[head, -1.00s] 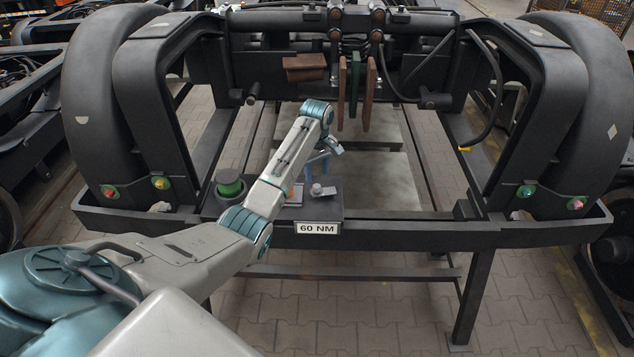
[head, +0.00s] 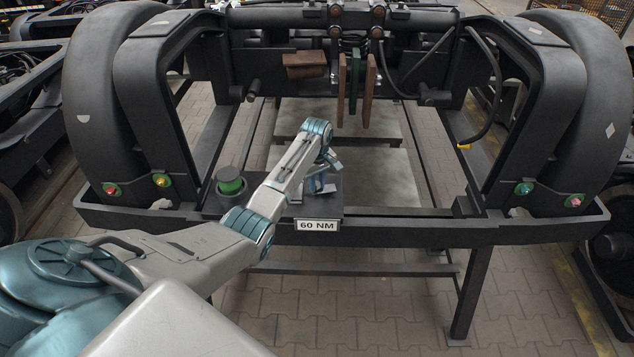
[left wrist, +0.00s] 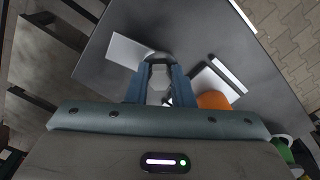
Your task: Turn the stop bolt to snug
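The grey stop bolt (left wrist: 159,76) shows in the left wrist view, with a hexagonal head and a round base on a dark plate (left wrist: 100,50). My left gripper (left wrist: 159,88) has its two blue fingers apart, one on each side of the bolt. Whether they touch it cannot be told. In the head view my left gripper (head: 319,184) is low over the dark plate, just above the "60 NM" label (head: 317,225), and it mostly hides the bolt. My right gripper is not in view.
An orange item (left wrist: 214,101) and pale flat pieces (left wrist: 127,50) lie near the bolt in the left wrist view. Brown and green plates (head: 355,88) hang behind. Black frame arches (head: 160,110) rise on both sides.

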